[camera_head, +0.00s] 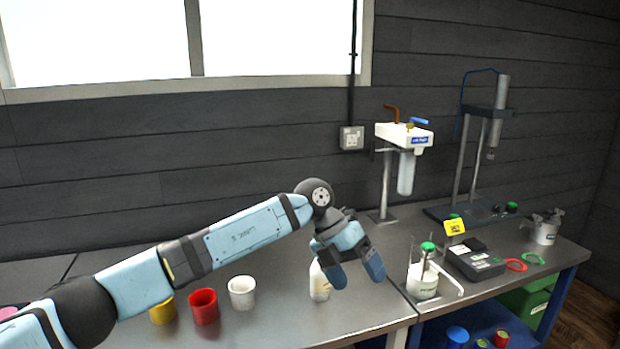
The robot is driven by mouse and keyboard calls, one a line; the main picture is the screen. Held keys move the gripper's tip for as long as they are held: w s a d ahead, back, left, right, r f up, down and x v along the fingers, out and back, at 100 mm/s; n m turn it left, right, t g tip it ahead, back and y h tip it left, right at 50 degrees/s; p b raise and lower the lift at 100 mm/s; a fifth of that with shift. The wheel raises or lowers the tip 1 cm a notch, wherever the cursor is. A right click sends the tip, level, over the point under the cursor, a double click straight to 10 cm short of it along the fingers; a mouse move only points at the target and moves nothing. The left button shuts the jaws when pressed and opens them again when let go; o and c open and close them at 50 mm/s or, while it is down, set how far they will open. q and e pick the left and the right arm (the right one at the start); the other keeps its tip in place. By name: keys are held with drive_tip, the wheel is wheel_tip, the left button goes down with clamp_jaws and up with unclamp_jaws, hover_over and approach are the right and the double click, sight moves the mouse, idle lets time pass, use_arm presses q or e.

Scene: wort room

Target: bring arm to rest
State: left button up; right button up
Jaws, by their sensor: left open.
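My left arm reaches in from the lower left across the workbench (280,318). Its gripper (358,280) is open and points down over the bench, near the front edge. The blue fingers are apart with nothing between them. A white bottle (319,284) stands just left of the fingers and is partly covered by the gripper; I cannot tell whether they touch. My right gripper is not in view.
A yellow cup (163,312), a red cup (204,307) and a white cup (242,292) stand below the arm. A green-topped container (423,284) on a stand and a dark device (475,260) sit to the right. A filter unit (404,136) rises behind.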

use_arm(q)
drive_tip(key=s+d+f+n+t+h, duration=0.1)
drive_tip(key=s+d+f+n+h, duration=0.3)
drive_tip(key=s+n+h, duration=0.8)
drive_tip(key=a+f+n+t+y, duration=0.7)
drive_tip(key=a+f+n+t, duration=1.1)
drive_tip(key=n, duration=0.3)
drive_tip(key=s+a+f+n+g+y, duration=0.3)
drive_tip(key=s+a+f+n+y, duration=0.1)
drive_tip(key=s+a+f, duration=0.4)
drive_tip(key=s+a+f+n+g+y, duration=0.2)
drive_tip(key=s+a+f+n+y, duration=0.15)
drive_tip(key=s+a+f, duration=0.55)
wheel_tip(320, 180, up, 12)
drive_tip(key=s+d+p, duration=0.1)
drive_tip(key=d+p, duration=0.1)
drive_tip(key=p, duration=0.8)
drive_tip(key=shift+d+r, duration=0.15)
drive_tip(key=shift+d, duration=0.15)
drive_tip(key=shift+m, duration=0.25)
